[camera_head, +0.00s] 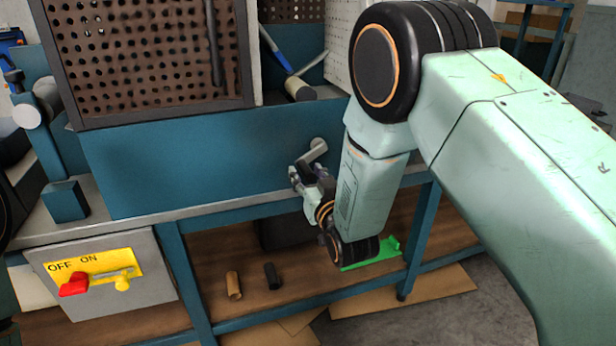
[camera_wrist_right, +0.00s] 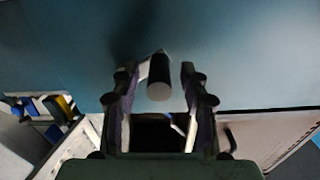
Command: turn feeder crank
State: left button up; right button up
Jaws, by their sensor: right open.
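The feeder crank (camera_head: 315,151) is a grey arm on the front of a blue panel (camera_head: 190,160), slanting down and left from its round hub. In the right wrist view its handle (camera_wrist_right: 158,78) is a dark cylinder with a pale round end, pointing toward the camera. My right gripper (camera_head: 304,178) is just below the crank in the head view. In the right wrist view the gripper (camera_wrist_right: 157,78) is open, with one finger on each side of the handle and visible gaps. My forearm hides part of the panel's right side. My left gripper is not in view.
A grey box with a yellow OFF/ON plate (camera_head: 112,265) and red handle hangs at lower left. A perforated brown panel (camera_head: 150,50) stands above. A steel bench edge (camera_head: 240,203) runs below the crank. A tan cylinder (camera_head: 233,286) and a black one (camera_head: 272,276) stand on the lower shelf.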

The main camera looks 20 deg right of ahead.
jog(key=shift+s, duration=0.1)
jog(key=c, duration=0.3)
grip_shut()
